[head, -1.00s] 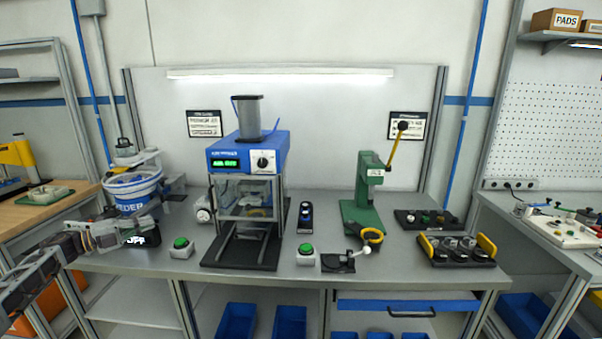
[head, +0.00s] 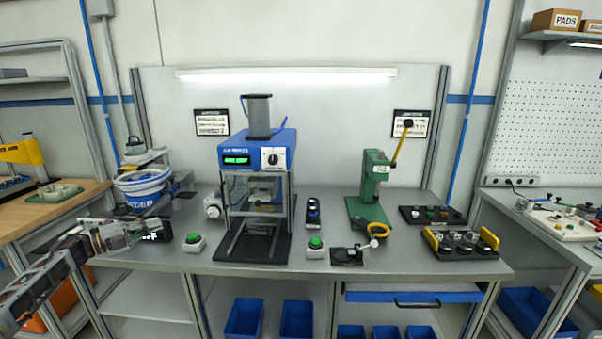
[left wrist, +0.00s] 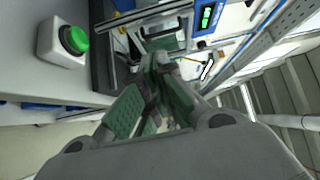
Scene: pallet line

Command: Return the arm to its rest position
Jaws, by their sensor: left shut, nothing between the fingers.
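My left arm comes in from the left in the head view. My left gripper (head: 150,237) is over the left end of the grey workbench (head: 390,262), in front of the blue and white bowl feeder (head: 142,186). In the left wrist view its green-padded fingers (left wrist: 158,82) are together with nothing held between them. A green push button (head: 193,243) on a white box stands a little to the right of the gripper, apart from it. The button also shows at upper left in the left wrist view (left wrist: 64,40). My right gripper is not in view.
A blue-topped machine (head: 256,155) stands on a dark base right of the gripper. A second green button (head: 316,247), a green lever press (head: 374,190) and a rack with yellow handles (head: 462,243) stand farther right. A wooden-topped bench (head: 50,212) is at the left.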

